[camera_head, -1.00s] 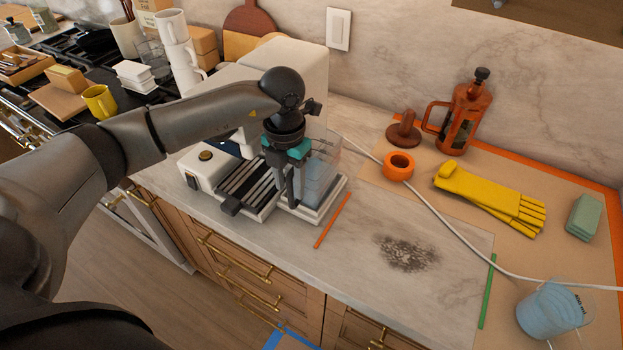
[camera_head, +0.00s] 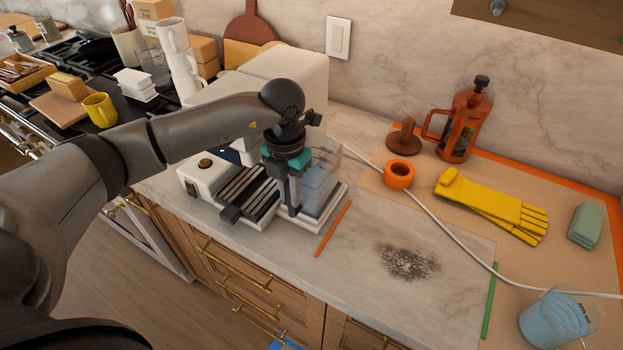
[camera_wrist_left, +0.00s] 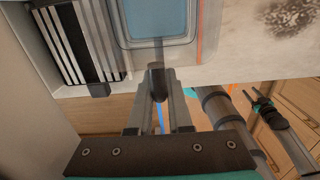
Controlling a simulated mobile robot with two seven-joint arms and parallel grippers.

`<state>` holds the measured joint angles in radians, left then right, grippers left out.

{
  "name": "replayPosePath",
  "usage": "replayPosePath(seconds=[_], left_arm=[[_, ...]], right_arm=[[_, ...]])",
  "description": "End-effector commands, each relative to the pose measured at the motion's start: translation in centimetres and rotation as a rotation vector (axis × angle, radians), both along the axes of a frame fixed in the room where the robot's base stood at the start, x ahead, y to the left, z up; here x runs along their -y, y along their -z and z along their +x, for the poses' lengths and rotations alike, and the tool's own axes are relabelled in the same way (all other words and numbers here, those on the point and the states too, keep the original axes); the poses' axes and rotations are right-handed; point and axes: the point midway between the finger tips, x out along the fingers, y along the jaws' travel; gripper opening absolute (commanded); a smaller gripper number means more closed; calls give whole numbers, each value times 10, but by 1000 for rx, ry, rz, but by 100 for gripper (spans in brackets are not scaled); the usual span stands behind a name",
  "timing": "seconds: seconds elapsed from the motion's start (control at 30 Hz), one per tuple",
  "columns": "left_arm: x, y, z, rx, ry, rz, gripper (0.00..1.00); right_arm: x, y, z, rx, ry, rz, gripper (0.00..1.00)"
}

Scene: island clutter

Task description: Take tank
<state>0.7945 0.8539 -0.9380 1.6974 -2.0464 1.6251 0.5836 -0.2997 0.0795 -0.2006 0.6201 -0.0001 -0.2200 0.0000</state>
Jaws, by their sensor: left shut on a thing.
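The white coffee machine (camera_head: 285,75) stands on the counter at the centre, with a clear bluish tank (camera_head: 322,182) at its right side. My left gripper (camera_head: 293,208) reaches down from above and is shut on the tank, at its near side. The gripper's body hides part of the tank. In the left wrist view the tank (camera_wrist_left: 158,24) lies just beyond the jaws (camera_wrist_left: 157,82), and the grip point is partly hidden. The tank sits low beside the machine, and I cannot tell whether it is lifted.
An orange strip (camera_head: 333,228) lies right of the machine, then a dark stain (camera_head: 408,262). A white cable (camera_head: 440,220) crosses the counter.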

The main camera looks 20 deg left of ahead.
Motion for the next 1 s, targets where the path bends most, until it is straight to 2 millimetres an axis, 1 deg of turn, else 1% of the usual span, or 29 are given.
replayPosePath(seconds=[0.37,1.0], left_arm=[[0,-6,1,6,0,-2,0],[0,-37,1,5,0,-1,0]], right_arm=[[0,-4,0,0,0,-1,50],[1,-26,0,-1,0,-1,50]])
